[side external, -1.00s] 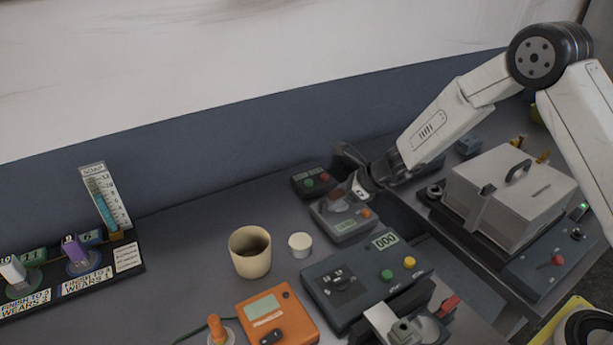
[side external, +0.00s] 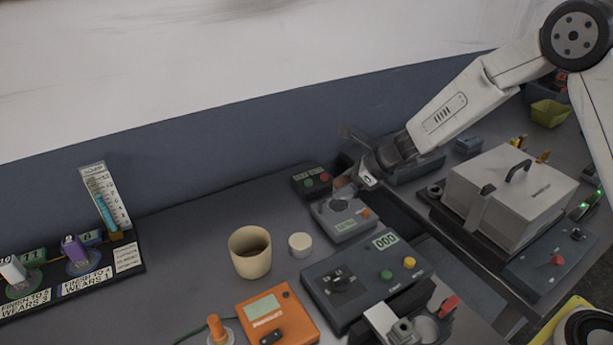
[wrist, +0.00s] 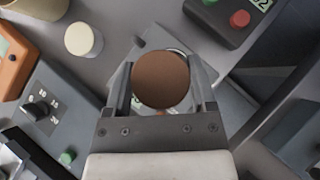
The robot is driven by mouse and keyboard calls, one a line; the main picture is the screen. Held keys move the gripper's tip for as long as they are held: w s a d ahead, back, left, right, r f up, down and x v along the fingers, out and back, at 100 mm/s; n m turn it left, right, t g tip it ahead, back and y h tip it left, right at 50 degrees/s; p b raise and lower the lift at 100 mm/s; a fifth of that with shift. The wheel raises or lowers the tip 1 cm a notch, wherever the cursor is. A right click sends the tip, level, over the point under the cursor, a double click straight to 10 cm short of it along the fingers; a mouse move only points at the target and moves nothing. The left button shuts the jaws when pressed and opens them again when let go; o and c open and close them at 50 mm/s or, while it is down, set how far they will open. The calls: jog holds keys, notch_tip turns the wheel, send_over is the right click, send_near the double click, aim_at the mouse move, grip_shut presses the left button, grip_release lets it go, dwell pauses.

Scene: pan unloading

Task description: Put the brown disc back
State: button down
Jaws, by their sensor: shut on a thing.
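My gripper (side external: 347,181) is shut on the brown disc, above the small grey device with a round pan (side external: 345,222). In the wrist view the brown disc (wrist: 161,80) is seen face on between the two fingers of my gripper (wrist: 160,84). The disc covers most of the device's pan in that view. In the side view the disc is small and partly hidden by the fingers, and the pan below looks bare.
A beige cup (side external: 250,262) and a white cylinder (side external: 300,245) stand to the left. A dark control box (side external: 345,290) is in front and a red-and-green button box (side external: 312,181) behind. A lidded grey box (side external: 510,190) stands at right. The table behind the cup is clear.

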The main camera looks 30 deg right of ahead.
jog(key=s+d+r, duration=0.1)
jog(key=s+r, duration=0.7)
jog(key=s, duration=0.4)
jog(key=shift+s+d+r, duration=0.15)
jog(key=shift+s+d, duration=0.1)
dwell(0.5)
